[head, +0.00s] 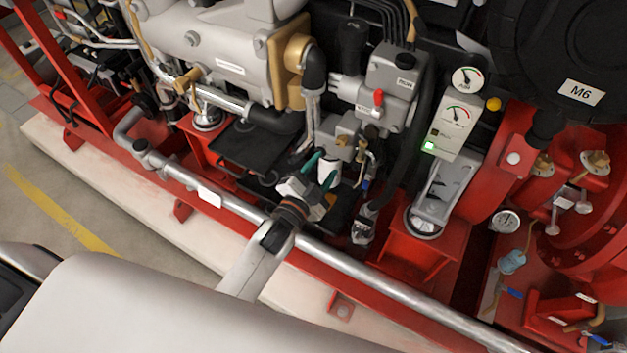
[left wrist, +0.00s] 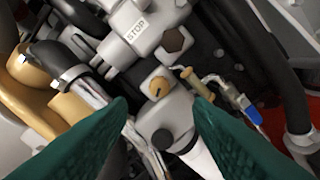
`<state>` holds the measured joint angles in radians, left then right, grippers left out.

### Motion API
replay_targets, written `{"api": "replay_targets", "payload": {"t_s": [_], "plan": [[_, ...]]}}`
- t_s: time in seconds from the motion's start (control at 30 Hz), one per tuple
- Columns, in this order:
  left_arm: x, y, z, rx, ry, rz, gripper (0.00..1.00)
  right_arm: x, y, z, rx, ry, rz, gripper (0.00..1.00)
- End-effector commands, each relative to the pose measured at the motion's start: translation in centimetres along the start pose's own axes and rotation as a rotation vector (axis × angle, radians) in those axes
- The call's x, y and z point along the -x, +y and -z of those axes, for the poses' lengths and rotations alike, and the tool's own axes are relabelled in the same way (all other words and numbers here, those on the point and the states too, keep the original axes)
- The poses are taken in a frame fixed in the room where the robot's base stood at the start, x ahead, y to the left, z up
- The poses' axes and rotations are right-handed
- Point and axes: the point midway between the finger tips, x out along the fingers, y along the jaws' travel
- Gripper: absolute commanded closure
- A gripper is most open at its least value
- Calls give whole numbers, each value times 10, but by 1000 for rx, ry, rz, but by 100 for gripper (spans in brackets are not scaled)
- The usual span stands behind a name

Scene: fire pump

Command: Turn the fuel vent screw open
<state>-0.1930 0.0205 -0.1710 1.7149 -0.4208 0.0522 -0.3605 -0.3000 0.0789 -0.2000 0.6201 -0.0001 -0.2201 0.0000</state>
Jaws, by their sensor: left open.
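A brass slotted screw head, which looks like the fuel vent screw (left wrist: 158,87), sits on a grey block (left wrist: 165,112) in the left wrist view. In the head view the grey block (head: 338,128) is small, and the screw is hard to make out. My left gripper (head: 320,166) is open, with green fingertips pointing at the block from the front. In the left wrist view the open jaws (left wrist: 160,108) stand either side of the screw's line, apart from it, with nothing between them. My right gripper is not in view.
A silver pipe (head: 345,258) runs along the red frame below my left gripper. A gauge panel (head: 452,125) stands to the right.

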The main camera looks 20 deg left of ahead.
Motion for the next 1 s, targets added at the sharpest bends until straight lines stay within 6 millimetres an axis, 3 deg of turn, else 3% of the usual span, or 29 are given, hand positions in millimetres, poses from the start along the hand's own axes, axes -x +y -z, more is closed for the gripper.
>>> {"api": "replay_targets", "payload": {"t_s": [0.1,0.3,0.87,1.0], "plan": [[22,-1,2,-1,2,1,54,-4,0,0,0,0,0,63],[40,0,1,-1,1,0,54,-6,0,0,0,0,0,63],[42,0,1,-1,1,0,54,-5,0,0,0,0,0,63],[43,-11,12,16,28,24,54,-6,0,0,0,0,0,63]]}}
